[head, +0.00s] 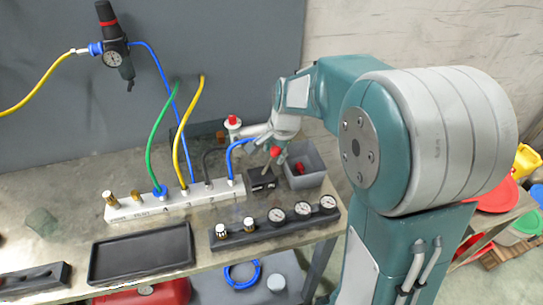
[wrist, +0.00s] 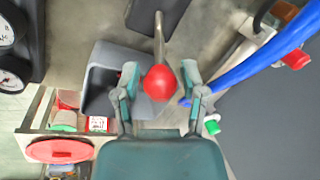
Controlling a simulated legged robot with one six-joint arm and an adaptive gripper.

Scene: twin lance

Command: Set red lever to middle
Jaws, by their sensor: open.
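The red lever is a red ball knob on a grey metal stem; its knob shows in the wrist view (wrist: 160,83) and in the head view (head: 275,151). The stem rises from a black block (head: 262,180) and leans to the right in the head view. My gripper (wrist: 160,78) is open, with one finger on each side of the knob and a visible gap on both sides. In the head view my gripper (head: 279,138) hangs just above the knob, and its fingertips are hard to make out.
A grey bin (head: 308,177) with a red item stands right of the lever. A white manifold (head: 165,203) with several coloured hoses is at the left, the blue hose (wrist: 260,65) passing close to my gripper. A gauge panel (head: 277,222) lies in front.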

